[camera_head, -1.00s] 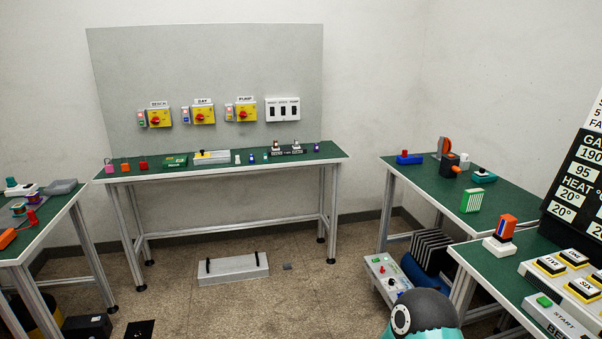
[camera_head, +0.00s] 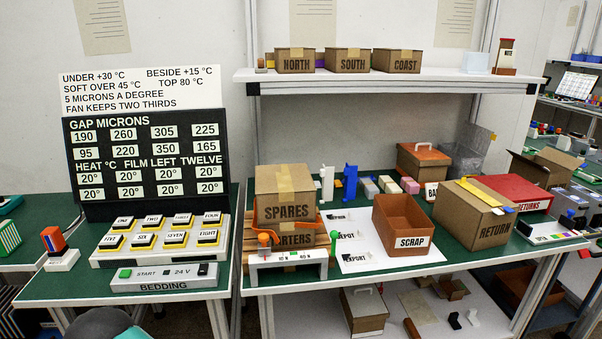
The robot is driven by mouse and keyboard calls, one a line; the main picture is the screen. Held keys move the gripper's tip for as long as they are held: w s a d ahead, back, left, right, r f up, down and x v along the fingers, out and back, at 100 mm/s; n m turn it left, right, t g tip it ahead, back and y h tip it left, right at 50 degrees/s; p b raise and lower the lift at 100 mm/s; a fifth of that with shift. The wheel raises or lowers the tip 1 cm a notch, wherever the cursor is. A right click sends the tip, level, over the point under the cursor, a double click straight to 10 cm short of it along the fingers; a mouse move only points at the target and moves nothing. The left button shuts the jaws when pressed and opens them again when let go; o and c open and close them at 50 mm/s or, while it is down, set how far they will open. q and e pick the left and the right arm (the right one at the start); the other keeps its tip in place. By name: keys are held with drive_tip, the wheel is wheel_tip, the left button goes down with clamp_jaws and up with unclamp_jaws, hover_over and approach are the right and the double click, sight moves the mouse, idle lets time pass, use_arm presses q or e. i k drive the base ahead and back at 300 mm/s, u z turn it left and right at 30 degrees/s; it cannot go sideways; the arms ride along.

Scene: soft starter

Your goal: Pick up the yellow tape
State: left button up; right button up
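A yellow strip (camera_head: 482,192) lies on top of the cardboard box marked RETURN (camera_head: 476,222), on the right part of the green bench; I cannot tell whether it is the yellow tape. A small yellow piece (camera_head: 270,60) also shows on the upper shelf, left of the NORTH box, partly hidden and too small to identify. No clear roll of tape shows. Neither of my grippers is in view.
The bench (camera_head: 415,263) holds a SPARES box (camera_head: 285,197), an open SCRAP bin (camera_head: 403,225) and a red RETURNS box (camera_head: 517,191). The shelf (camera_head: 420,82) carries NORTH, SOUTH and COAST boxes. Boxes crowd this bench.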

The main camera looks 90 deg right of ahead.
sight(487, 198)
drive_tip(key=z, duration=0.2)
drive_tip(key=i, duration=0.25)
drive_tip(key=z, duration=2.55)
drive_tip(key=i, duration=0.2)
drive_tip(key=z, duration=1.5)
drive_tip(key=k, duration=0.35)
drive_tip(key=z, duration=0.55)
drive_tip(key=i, duration=1.4)
drive_tip(key=u, duration=0.5)
